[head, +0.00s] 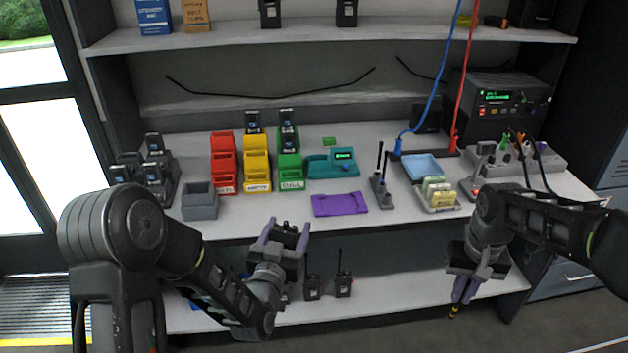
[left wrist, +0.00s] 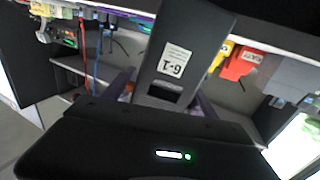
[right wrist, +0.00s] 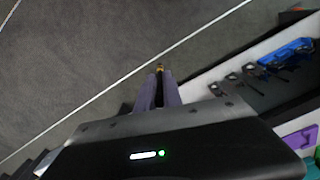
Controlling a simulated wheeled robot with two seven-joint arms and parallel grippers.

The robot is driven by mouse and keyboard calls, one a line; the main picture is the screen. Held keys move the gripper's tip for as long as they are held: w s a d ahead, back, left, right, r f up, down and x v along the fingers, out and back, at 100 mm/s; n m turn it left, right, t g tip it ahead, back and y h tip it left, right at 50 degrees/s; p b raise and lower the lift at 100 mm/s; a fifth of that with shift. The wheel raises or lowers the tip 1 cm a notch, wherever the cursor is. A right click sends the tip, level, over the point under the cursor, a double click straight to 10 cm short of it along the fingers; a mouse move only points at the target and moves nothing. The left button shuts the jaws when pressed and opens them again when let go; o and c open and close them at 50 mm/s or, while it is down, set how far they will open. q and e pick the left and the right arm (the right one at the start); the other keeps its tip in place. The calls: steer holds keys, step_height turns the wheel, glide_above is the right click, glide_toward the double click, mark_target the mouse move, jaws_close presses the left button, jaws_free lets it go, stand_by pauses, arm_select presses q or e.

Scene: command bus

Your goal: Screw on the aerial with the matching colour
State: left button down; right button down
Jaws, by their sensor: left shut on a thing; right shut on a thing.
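My left gripper (head: 285,232), in front of the bench edge, is shut on a dark two-way radio (head: 287,237). In the left wrist view the radio (left wrist: 185,60) fills the middle and shows a white label. My right gripper (head: 466,288), low at the right in front of the lower shelf, is shut on a thin black aerial (head: 453,311) with a yellow band, pointing down. In the right wrist view the aerial (right wrist: 159,72) shows its gold end between the fingers. The radio's aerial socket and any colour mark on it are not clear. Another black aerial (head: 380,160) stands in a grey holder (head: 382,193).
On the bench are red (head: 224,165), yellow (head: 257,165) and green (head: 289,170) bins, a purple mat (head: 340,204), a teal tester (head: 332,165) and a clear tray (head: 437,196). Radios (head: 343,285) stand on the lower shelf. Space before the bench between the grippers is free.

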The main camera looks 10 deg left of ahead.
arm_select(q)
steer(key=s+d+f+m+g+h, duration=0.2)
steer(key=s+d+f+m+h, duration=0.1)
steer(key=d, duration=0.4)
steer(key=s+d+f+m+g+h, duration=0.2)
steer(key=s+d+f+m+h, duration=0.1)
steer(key=s+d+m+h, duration=0.2)
steer(key=s+d+h, duration=0.2)
steer(key=d+h, duration=0.1)
steer(key=shift+s+d+f+h, duration=0.15)
steer(key=shift+s+f+h, duration=0.1)
steer(key=shift+f+h, duration=0.1)
arm_select(e)
steer(key=s+a+r, duration=0.1)
steer(key=a+r, duration=0.4)
steer(key=a, duration=0.3)
steer(key=s+a+r, duration=0.2)
steer(key=a+r, duration=0.4)
steer(key=a, duration=0.3)
steer(key=s+a+r+n+y, duration=0.1)
steer(key=s+a+r, duration=0.1)
steer(key=a+r, duration=0.3)
steer(key=a, duration=0.3)
steer(key=shift+a+r+t, duration=0.25)
steer(key=shift+r+t, duration=0.15)
steer(key=shift+f, duration=0.1)
steer(key=shift+w+a+f, duration=0.1)
steer(key=shift+f, duration=0.85)
steer(key=shift+w+a+f, duration=0.1)
steer(key=shift+f, duration=0.85)
